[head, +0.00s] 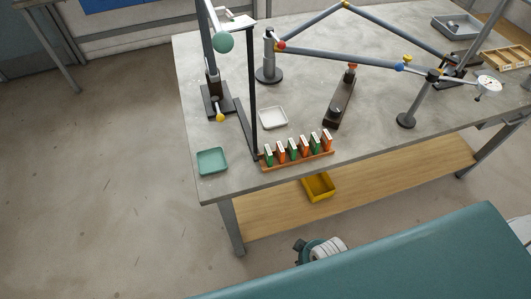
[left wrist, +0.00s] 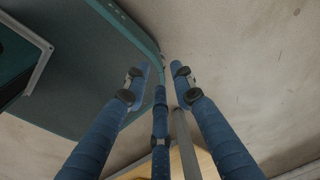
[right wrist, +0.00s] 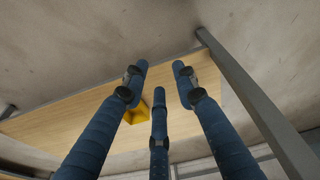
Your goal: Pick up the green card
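Several cards, green and orange in turn with pale edges, stand upright in a row in an orange-brown rack (head: 297,160) at the table's near left edge. Green cards show at the left end (head: 269,156), near the middle (head: 292,149) and toward the right (head: 314,141); which one the task means I cannot tell. My left gripper (left wrist: 160,72) is open and empty in the left wrist view, over floor and a teal-edged surface. My right gripper (right wrist: 160,70) is open and empty, facing the wooden lower shelf. Neither gripper is near the cards.
A dark upright post (head: 252,95) stands just left of the rack. A teal tray (head: 212,161) lies left, a white tray (head: 273,118) behind. A rod linkage (head: 345,50) spans the table's back. A yellow bin (head: 318,187) sits on the lower shelf (head: 400,179).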

